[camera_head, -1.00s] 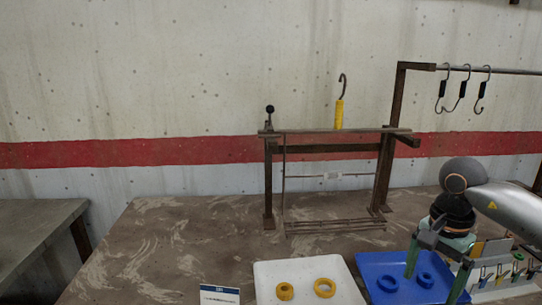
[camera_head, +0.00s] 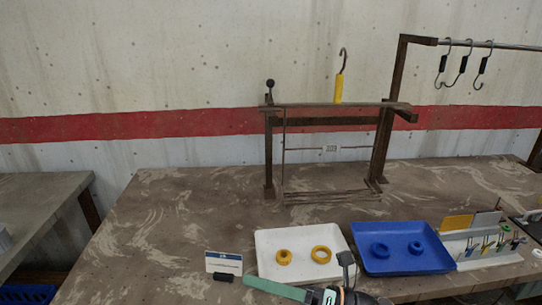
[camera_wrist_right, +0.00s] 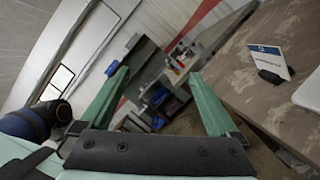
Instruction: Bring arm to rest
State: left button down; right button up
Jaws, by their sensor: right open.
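My right gripper (camera_head: 296,275) is low at the front edge of the table, in front of the white tray, in the head view. In the right wrist view its two green fingers (camera_wrist_right: 157,88) stand wide apart with nothing between them. My left gripper is not in view.
The white tray (camera_head: 262,240) holds two yellow rings, and the blue tray (camera_head: 440,262) holds two blue rings. A small sign (camera_head: 223,262) stands left of the white tray. A metal rack (camera_head: 268,165) stands behind, with hooks (camera_head: 462,66) on a rail at right. The left tabletop is clear.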

jog(key=w+d+f+m+t+h+p, duration=0.1)
jog(key=d+f+m+t+h, duration=0.5)
jog(key=m, duration=0.8)
jog(key=w+d+f+m+t+h+p, duration=0.1)
jog(key=d+f+m+t+h, duration=0.5)
jog(key=m, duration=0.7)
jog(key=s+d+f+m+g+h, duration=0.3)
jog(key=s+f+m, duration=0.2)
jog(key=s+f, duration=0.2)
jog(key=s+d+f+m+g+h, duration=0.2)
jog(key=s+f+m, duration=0.4)
jog(key=f, duration=0.3)
jog(key=shift+s+d+f+g+h+p, duration=0.25)
jog(key=shift+s+d+g+h+p, duration=0.15)
jog(key=shift+s+d, duration=0.3)
